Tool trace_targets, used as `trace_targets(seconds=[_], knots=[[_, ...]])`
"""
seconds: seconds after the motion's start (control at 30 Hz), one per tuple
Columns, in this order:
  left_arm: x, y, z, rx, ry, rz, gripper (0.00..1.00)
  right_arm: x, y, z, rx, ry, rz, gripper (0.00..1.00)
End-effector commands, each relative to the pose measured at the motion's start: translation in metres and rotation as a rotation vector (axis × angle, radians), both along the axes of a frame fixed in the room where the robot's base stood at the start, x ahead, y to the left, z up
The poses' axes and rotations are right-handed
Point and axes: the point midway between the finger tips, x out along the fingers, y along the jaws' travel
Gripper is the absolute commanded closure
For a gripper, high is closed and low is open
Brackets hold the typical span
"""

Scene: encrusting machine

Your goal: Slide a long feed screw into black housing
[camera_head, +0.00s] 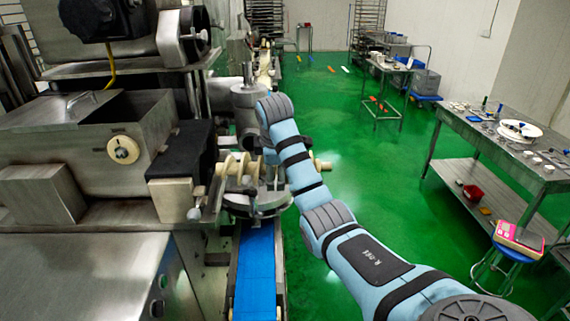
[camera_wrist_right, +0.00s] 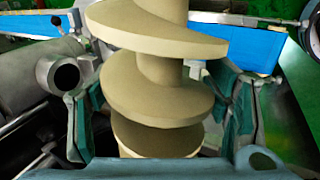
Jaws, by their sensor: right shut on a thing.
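The long cream feed screw (camera_head: 238,168) lies about level in the head view, its left end close against the right side of the black housing (camera_head: 186,152). I cannot tell whether its tip is inside. Its other end (camera_head: 321,165) shows to the right of my right arm. In the right wrist view the screw's broad spiral flights (camera_wrist_right: 155,90) run up between the fingers of my right gripper (camera_wrist_right: 158,128), which is shut on it. In the head view my right arm hides part of the screw. My left gripper is not in view.
A steel hopper machine (camera_head: 95,140) stands at left. A blue conveyor belt (camera_head: 256,270) runs below the screw. A steel table (camera_head: 500,150) with small parts and a stool with a pink scale (camera_head: 519,238) stand at right. The green floor between is clear.

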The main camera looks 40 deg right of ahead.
Motion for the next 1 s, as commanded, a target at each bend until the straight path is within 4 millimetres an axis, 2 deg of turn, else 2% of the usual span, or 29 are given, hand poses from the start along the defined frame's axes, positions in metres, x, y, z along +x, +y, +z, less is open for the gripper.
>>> trace_targets(seconds=[0.17, 0.27, 0.3, 0.43, 0.73, 1.0], knots=[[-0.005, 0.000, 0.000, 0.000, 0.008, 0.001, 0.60, 0.024, 0.023, 0.000, 0.001, -0.001, 0.005, 0.77], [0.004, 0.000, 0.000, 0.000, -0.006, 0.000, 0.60, 0.033, 0.034, 0.000, 0.003, 0.000, 0.003, 0.77], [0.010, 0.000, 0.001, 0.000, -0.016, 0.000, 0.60, 0.037, 0.039, -0.001, 0.002, 0.002, 0.004, 0.84], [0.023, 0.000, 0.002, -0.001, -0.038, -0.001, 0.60, 0.048, 0.054, -0.001, 0.002, 0.003, 0.003, 0.84], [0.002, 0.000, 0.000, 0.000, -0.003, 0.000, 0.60, 0.075, 0.089, 0.001, 0.003, 0.001, 0.005, 0.84], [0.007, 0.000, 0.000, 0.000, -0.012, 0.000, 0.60, 0.090, 0.108, 0.001, 0.003, 0.002, 0.002, 0.84]])
